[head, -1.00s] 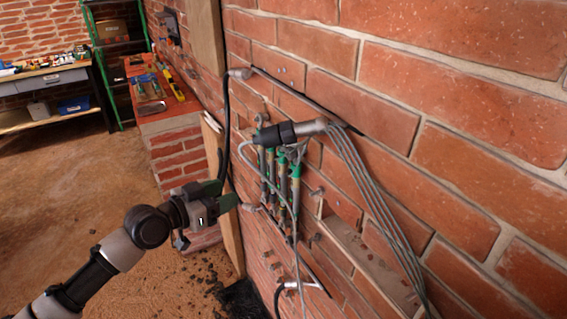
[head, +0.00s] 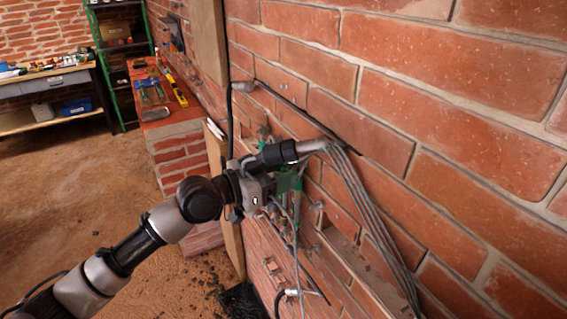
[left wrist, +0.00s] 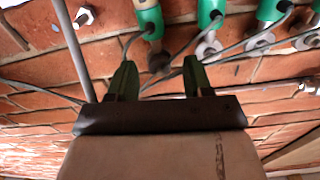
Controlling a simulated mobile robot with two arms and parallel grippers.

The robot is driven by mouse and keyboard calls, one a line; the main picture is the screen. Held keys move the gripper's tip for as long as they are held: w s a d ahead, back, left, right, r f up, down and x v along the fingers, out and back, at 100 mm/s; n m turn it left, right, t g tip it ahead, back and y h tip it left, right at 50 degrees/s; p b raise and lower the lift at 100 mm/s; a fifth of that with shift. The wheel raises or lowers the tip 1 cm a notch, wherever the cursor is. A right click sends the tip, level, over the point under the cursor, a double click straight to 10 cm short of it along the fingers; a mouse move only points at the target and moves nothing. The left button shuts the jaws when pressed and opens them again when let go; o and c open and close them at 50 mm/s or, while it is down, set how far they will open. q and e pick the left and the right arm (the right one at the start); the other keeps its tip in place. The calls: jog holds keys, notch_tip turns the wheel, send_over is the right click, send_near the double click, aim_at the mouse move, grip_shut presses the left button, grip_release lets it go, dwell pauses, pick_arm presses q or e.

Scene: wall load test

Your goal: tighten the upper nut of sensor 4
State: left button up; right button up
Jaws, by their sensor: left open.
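My left gripper (head: 294,181) is at the sensor row on the brick wall, with its green fingers over the sensors. In the left wrist view its two fingers (left wrist: 159,66) stand apart. A dark round fastener end (left wrist: 158,62) shows in the gap between them, below a green-and-white sensor (left wrist: 150,18); I cannot tell whether they touch it. More green sensors (left wrist: 210,12) stand to its right, with a grey metal fitting (left wrist: 207,46) below one. I cannot tell which sensor is number 4. In the head view my gripper hides most of the sensors. My right gripper is not in view.
A black connector (head: 279,153) with a bundle of grey cables (head: 370,210) juts out just above my gripper. Thin cables cross near the fingers. A brick ledge with tools (head: 172,112) and a workbench (head: 50,82) stand at the left. The floor (head: 75,190) there is open.

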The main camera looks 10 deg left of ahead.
pick_arm(q)
jog(key=shift+w+d, duration=0.2)
jog(key=shift+d, duration=0.15)
jog(key=c, duration=0.9)
jog(key=m+b, duration=0.2)
jog(key=b, duration=0.3)
jog(key=shift+m, duration=0.4)
jog(key=shift+c, duration=0.2)
jog(key=o, duration=0.9)
jog(key=shift+o, duration=0.2)
